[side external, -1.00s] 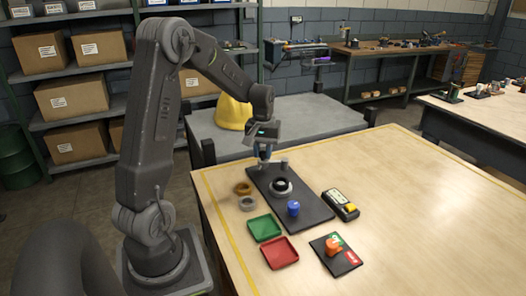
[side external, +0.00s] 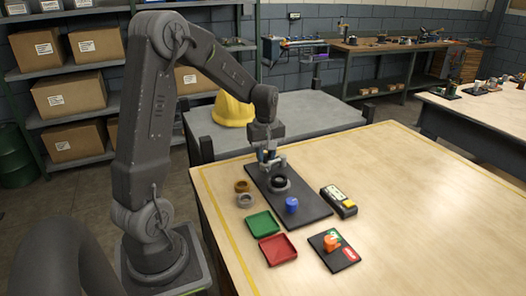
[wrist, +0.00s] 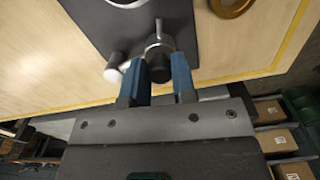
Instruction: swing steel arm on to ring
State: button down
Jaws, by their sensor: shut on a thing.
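My gripper (side external: 268,158) is over the far end of the black base plate (side external: 312,208). In the wrist view its two blue fingertips (wrist: 157,72) are on either side of a dark round end, closed on the steel arm (wrist: 158,45). A short steel post (wrist: 114,68) stands close beside it. The ring (side external: 279,183), black on a pale grey seat, is on the plate just in front of the gripper. Only the seat's edge (wrist: 126,2) shows at the top of the wrist view. I cannot tell whether the arm touches the ring.
A blue knob (side external: 291,205) stands on the plate. A brass ring (side external: 242,186) and a grey ring (side external: 245,201) lie left of it. A green tray (side external: 262,225) and red tray (side external: 277,249) are in front.

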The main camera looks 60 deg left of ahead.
jog(key=shift+w+d+n, duration=0.2)
jog(key=shift+d+n, duration=0.25)
jog(key=shift+n, duration=0.3)
jog(key=shift+w+d+n, duration=0.15)
jog(key=shift+d+n, duration=0.25)
jog(key=shift+n, duration=0.35)
jog(key=c, duration=0.9)
grip_release()
jog(key=shift+r, duration=0.1)
notch_tip(320, 180, up, 14)
jog(key=shift+f, duration=0.15)
